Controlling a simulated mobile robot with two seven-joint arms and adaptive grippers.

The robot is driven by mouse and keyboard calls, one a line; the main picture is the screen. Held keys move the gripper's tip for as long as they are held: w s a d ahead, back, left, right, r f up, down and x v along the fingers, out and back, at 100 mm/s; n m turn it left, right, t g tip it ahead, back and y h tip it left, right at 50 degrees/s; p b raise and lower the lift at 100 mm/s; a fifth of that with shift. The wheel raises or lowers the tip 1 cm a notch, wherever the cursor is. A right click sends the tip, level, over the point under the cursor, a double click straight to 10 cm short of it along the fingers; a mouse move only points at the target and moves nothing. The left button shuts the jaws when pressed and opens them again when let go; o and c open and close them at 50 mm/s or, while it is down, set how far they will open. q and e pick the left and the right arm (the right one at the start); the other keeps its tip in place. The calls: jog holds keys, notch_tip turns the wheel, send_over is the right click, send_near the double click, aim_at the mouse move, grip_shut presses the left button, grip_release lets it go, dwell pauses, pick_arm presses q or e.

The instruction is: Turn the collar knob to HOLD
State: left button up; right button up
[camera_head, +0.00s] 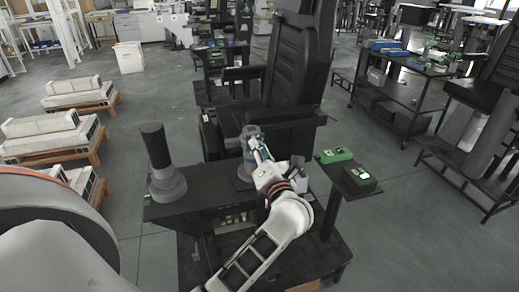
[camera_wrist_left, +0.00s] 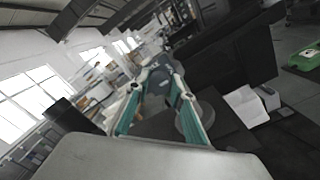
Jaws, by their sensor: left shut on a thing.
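My left gripper (camera_head: 257,147) reaches over the dark bench in the head view, its fingertips at the grey collar knob (camera_head: 248,133) of the second lift column. In the left wrist view, the two teal-lined fingers (camera_wrist_left: 156,84) close on both sides of the grey knob (camera_wrist_left: 160,70). The gripper is shut on it. The knob's round grey base (camera_wrist_left: 196,122) shows below, partly behind a finger. Any HOLD mark or pointer on the collar is too small to read. My right gripper is not in view.
A dark column with a grey collar (camera_head: 167,183) stands to the left on the bench (camera_head: 205,210). A black chair (camera_head: 299,60) is close behind. A side shelf (camera_head: 342,183) at right carries a green box (camera_head: 335,155) and a dark device with a lit display (camera_head: 360,174).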

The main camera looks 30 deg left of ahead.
pick_arm(q)
jog(key=o, duration=1.1)
jog(key=shift+r, duration=0.1)
jog(key=shift+o, duration=0.2)
jog(key=v, duration=0.7)
jog(key=shift+s+d, duration=0.15)
jog(key=shift+d, duration=0.1)
